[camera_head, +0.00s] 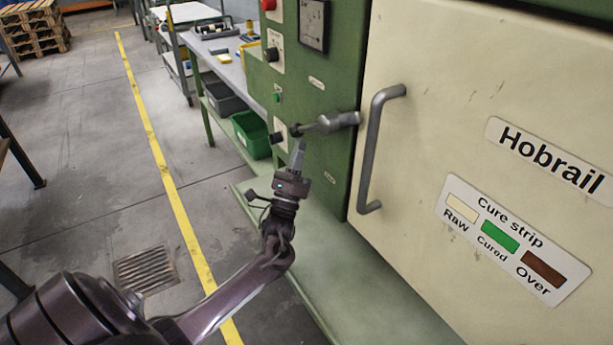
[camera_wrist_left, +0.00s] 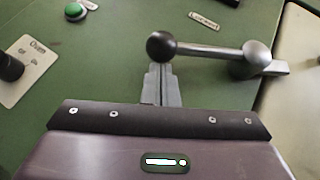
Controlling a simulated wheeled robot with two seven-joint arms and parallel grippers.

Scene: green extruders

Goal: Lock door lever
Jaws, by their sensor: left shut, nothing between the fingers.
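The door lever (camera_head: 325,124) is a grey metal bar with a dark ball knob at its left end, on the green machine front beside the cream door (camera_head: 430,130). It lies roughly level. In the left wrist view the lever (camera_wrist_left: 210,50) runs from the dark knob at left to a larger metal hub at right. My left gripper (camera_head: 298,150) is shut and empty, its fingertips just below the knob end. In the left wrist view the fingertips (camera_wrist_left: 160,80) sit right under the knob; I cannot tell whether they touch it. My right gripper is not in view.
A vertical door handle (camera_head: 374,150) stands out right of the lever. Buttons and a dark selector knob (camera_wrist_left: 10,68) sit on the green panel to the left. A workbench (camera_head: 225,65) with green and grey bins is further back.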

